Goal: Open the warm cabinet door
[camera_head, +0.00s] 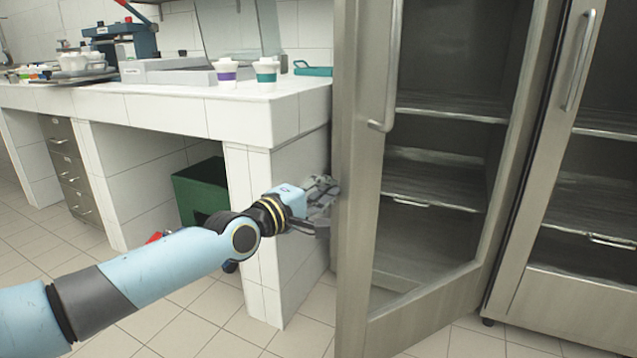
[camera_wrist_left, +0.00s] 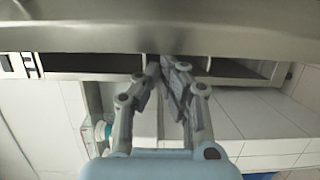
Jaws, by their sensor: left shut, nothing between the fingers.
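The steel cabinet's left glazed door (camera_head: 362,190) stands ajar, its free left edge swung out towards me. Its vertical bar handle (camera_head: 390,65) is on the front near that edge. My left gripper (camera_head: 328,190) is at the door's left edge, well below the handle, with its fingertips at or partly behind that edge. In the left wrist view the fingers (camera_wrist_left: 165,65) are together and empty, close to the grey metal door frame (camera_wrist_left: 180,32). I cannot tell whether they touch it. My right gripper is in neither view.
A second glazed door (camera_head: 540,215) with its own handle (camera_head: 579,60) is at the right. A white tiled counter (camera_head: 170,108) with cups and equipment stands close left of the open door. A green crate (camera_head: 202,188) sits beneath.

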